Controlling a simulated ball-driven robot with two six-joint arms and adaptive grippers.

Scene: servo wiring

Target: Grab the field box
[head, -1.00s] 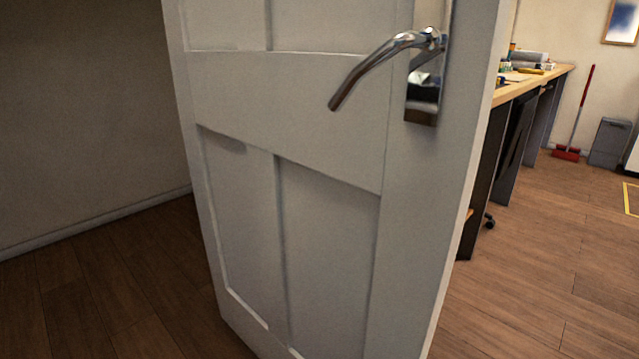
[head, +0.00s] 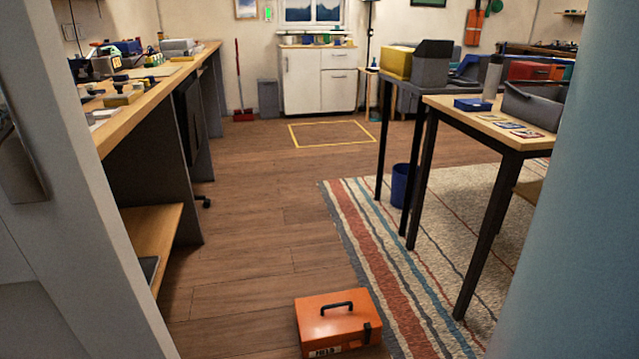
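The field box (head: 337,318) is an orange case with a black handle on its lid, a black latch and a pale label on its front. Neither of my grippers shows in this view.
The open white door (head: 75,200) fills the left edge. A pale blue-grey surface (head: 575,230) blocks the right edge. A workbench (head: 120,125) runs along the left and tables (head: 515,138) stand on the striped rug (head: 385,255).

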